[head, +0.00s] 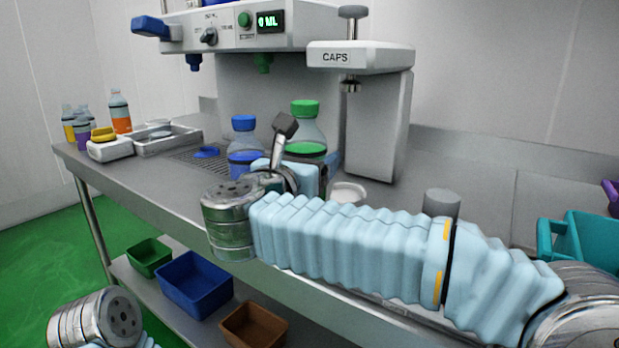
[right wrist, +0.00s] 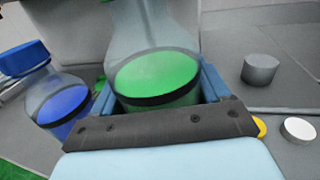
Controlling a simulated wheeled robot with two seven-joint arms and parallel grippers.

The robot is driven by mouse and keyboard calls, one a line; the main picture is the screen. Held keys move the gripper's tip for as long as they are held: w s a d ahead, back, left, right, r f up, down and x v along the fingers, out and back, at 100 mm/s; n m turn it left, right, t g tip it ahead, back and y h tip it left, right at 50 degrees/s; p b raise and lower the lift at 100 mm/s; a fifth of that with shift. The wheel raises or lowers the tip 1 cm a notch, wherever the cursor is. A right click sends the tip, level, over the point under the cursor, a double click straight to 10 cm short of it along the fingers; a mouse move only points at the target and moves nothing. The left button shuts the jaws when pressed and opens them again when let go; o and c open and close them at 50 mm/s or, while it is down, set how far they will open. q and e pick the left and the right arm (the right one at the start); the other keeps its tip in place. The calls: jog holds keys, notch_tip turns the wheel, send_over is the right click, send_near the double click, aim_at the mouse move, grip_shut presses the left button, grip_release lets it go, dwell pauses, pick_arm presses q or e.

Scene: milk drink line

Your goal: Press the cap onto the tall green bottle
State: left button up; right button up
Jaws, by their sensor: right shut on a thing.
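The tall green bottle (head: 304,140) is clear, with green liquid, a dark band and a green cap (head: 305,108) on its mouth. I cannot tell how tightly the cap sits. The bottle stands upright in front of the dispenser, left of the CAPS press (head: 350,85), whose plunger is to the right of the cap and not over it. My right gripper (head: 303,172) is shut around the bottle's lower body. In the right wrist view the bottle (right wrist: 155,75) is between my blue fingers (right wrist: 160,100), its top cut off. My left gripper is out of view.
A blue bottle (head: 244,148) stands close on the left, also in the right wrist view (right wrist: 52,95). A blue cap (head: 207,152) lies on the grate. A grey cylinder (head: 441,203) and a white round dish (head: 348,192) are on the right. A teal crate (head: 580,240) stands far right.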

notch_tip(320, 180, down, 3)
jog(key=shift+w+d+f, duration=0.15)
jog(key=shift+f+b, duration=0.1)
jog(key=shift+b, duration=0.2)
jog(key=o, duration=1.8)
jog(key=shift+r+p, duration=0.2)
jog(key=shift+p, duration=0.1)
jog(key=shift+b+v, duration=1.65)
jog(key=shift+v, duration=4.4)
